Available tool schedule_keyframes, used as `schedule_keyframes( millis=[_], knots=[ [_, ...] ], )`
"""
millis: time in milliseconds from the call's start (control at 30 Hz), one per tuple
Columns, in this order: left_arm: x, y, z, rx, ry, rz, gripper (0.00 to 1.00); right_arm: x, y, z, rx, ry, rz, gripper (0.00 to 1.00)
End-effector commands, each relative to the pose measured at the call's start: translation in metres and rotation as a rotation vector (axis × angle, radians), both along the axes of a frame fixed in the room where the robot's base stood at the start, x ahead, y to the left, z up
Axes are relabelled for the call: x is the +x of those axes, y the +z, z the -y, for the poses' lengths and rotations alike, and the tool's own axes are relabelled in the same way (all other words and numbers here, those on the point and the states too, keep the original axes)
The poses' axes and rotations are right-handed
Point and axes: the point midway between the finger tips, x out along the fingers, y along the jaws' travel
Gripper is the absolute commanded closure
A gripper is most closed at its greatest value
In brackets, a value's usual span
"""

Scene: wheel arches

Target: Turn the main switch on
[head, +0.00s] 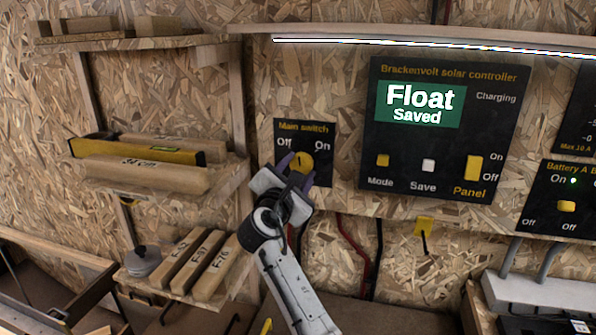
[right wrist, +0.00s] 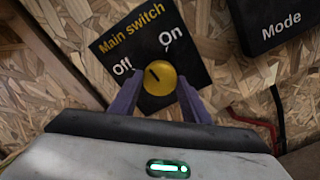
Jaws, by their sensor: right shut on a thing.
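The main switch is a round yellow knob (head: 301,162) on a small black panel (head: 318,174) labelled "Main switch", with "Off" at upper left and "On" at upper right. The knob also shows in the right wrist view (right wrist: 161,80), with a short dark mark on its face. The mark points roughly up the panel, between the two labels, seemingly a little nearer "Off". My right gripper (head: 293,164) has its purple fingers on either side of the knob and is shut on it. The fingers hide the knob's lower edges in part. My left gripper is out of view.
Right of the switch hangs the solar controller panel (head: 447,130), showing "Float Saved". A battery panel (head: 566,200) is at the far right. Shelves (head: 190,180) with wooden blocks and a yellow level stand left. Red and black cables (head: 355,240) hang below.

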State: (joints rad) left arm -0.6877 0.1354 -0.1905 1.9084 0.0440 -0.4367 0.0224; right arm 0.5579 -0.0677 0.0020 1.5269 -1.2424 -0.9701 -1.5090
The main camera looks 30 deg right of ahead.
Motion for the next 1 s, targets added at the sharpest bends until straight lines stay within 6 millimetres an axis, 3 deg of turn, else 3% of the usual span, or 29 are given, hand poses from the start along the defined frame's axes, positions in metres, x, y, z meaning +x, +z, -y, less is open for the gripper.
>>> schedule_keyframes(
  millis=[533, 1000],
  knots=[
    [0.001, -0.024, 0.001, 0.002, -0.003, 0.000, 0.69, 0.000, -0.005, -0.001, 0.340, -0.001, 0.391, 0.80],
    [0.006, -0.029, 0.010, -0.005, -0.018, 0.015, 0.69, 0.000, -0.004, -0.001, 0.538, -0.001, 0.620, 0.80]
  ],
)
